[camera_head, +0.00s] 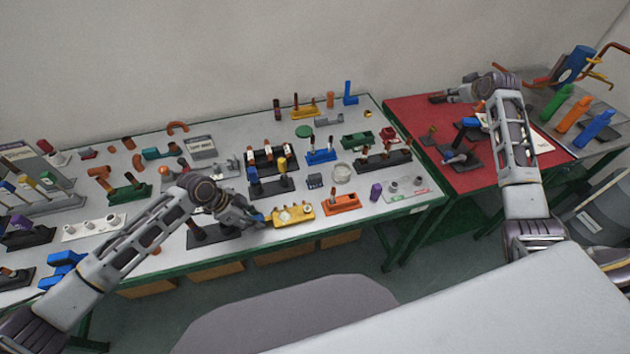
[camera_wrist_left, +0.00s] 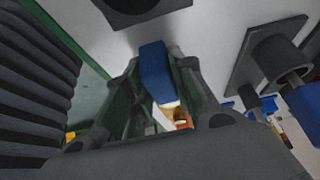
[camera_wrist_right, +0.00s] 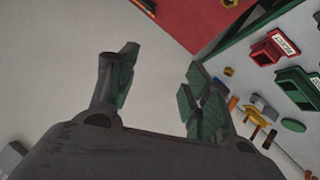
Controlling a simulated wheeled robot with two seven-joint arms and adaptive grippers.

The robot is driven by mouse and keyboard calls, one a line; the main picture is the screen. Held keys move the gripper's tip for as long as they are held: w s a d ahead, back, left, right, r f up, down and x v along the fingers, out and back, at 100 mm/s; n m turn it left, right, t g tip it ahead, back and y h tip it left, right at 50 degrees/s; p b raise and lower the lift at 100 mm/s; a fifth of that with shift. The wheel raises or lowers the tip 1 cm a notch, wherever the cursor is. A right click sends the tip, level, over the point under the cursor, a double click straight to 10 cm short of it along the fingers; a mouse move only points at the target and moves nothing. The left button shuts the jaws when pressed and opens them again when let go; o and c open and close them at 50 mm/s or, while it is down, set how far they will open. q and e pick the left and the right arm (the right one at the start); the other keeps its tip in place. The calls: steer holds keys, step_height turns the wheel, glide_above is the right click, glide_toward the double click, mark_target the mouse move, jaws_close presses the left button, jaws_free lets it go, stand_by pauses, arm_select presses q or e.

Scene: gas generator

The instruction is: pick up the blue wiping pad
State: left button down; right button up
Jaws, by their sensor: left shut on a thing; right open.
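My left gripper (camera_head: 250,217) is low over the front of the grey-topped workbench, beside a yellow fixture (camera_head: 292,215). In the left wrist view the left gripper (camera_wrist_left: 157,68) is shut on the blue wiping pad (camera_wrist_left: 155,76), a blue block that sticks out between the fingers. The pad (camera_head: 259,218) shows only as a small blue bit at the fingertips in the head view. Whether it touches the bench is unclear. My right gripper (camera_head: 440,98) is over the far left part of the red-topped table. It is open and empty in the right wrist view (camera_wrist_right: 160,75).
The grey workbench (camera_head: 340,222) is crowded with small fixtures. An orange fixture (camera_head: 341,203) and a purple piece (camera_head: 376,192) stand right of the yellow one. A dark base (camera_head: 215,233) lies near the left gripper.

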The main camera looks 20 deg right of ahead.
steer(key=w+a+r+n+t+y, duration=0.1)
steer(key=w+a+r+t, duration=0.1)
steer(key=w+a+r, duration=0.5)
steer(key=w+a+r+n+t+y, duration=0.1)
steer(key=w+a+r+t+y, duration=0.15)
steer(key=a+r, duration=0.7)
steer(key=w+a+f+n+g+y, duration=0.1)
steer(key=w+a+f+n+g, duration=0.15)
steer(key=a+f, duration=0.75)
steer(key=n+g, duration=1.1)
steer(key=g, duration=0.1)
glide_above(316, 175)
step_height(316, 175, down, 18)
steer(key=shift+r, duration=0.15)
steer(key=shift+s, duration=0.1)
steer(key=shift+a+f, duration=0.1)
steer(key=shift+f, duration=3.3)
